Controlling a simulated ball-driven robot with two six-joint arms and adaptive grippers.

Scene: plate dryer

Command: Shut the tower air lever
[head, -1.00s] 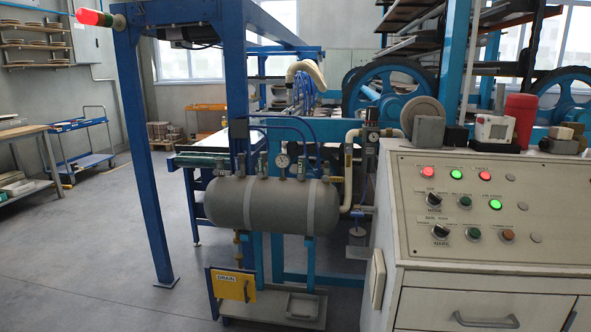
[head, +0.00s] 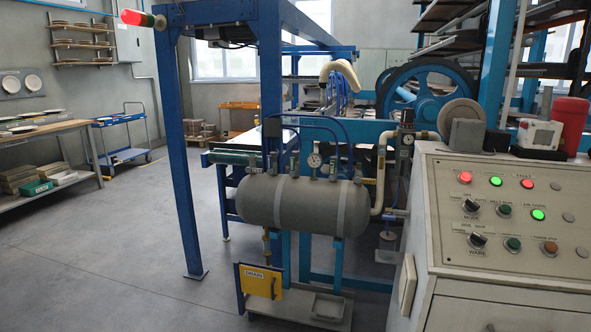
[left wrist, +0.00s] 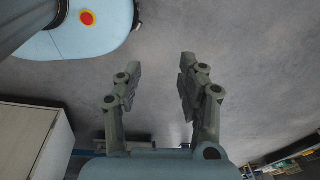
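A grey air tank (head: 303,206) lies level on a blue frame, left of the control console. Several fittings and a pressure gauge (head: 314,160) stand on its top. A pale hose (head: 379,190) runs up at its right end, with a small yellowish part (head: 381,165) beside it; I cannot tell whether this is the tower air lever. A yellow DRAIN plate (head: 259,281) with a dark handle hangs below the tank. My left gripper (left wrist: 158,85) is open and empty in the left wrist view, above bare floor. Neither gripper shows in the head view.
The control console (head: 508,225) with lit buttons fills the right side. A blue post (head: 181,170) stands left of the tank. A workbench (head: 45,130) and a blue cart (head: 121,152) are at the left. Open floor lies at the lower left.

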